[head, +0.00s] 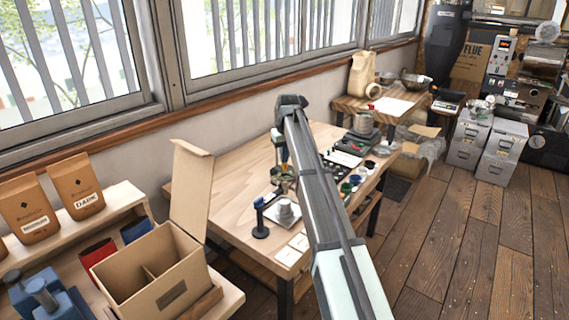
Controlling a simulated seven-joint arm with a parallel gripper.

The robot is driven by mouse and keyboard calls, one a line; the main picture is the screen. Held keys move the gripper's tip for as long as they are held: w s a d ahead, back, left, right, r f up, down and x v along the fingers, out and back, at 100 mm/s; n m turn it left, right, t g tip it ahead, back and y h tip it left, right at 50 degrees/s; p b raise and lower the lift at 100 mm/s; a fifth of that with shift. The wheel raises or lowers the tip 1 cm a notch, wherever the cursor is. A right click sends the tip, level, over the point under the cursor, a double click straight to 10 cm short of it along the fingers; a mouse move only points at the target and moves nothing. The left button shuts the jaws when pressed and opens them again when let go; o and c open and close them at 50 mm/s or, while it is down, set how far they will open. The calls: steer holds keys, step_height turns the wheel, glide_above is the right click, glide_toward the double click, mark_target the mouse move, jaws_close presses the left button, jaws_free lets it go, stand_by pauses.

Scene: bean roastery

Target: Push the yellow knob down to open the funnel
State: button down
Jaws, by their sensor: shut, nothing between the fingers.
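My arm reaches up across the middle of the head view and bends down at its wrist over the wooden workbench (235,180). My gripper (283,162) points down on the left side of the arm, small and partly hidden by it. It is shut and holds nothing. Just below it is a small cluster of metal and dark parts (281,180), perhaps the funnel and its stand. I cannot make out the yellow knob for certain, nor whether my gripper touches anything.
An open cardboard box (160,275) stands at left. Small bowls and a dark tray lie right of my arm. The bench's left part is clear.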

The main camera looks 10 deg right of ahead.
steer(key=shift+f, duration=0.5)
steer(key=shift+r, duration=3.55)
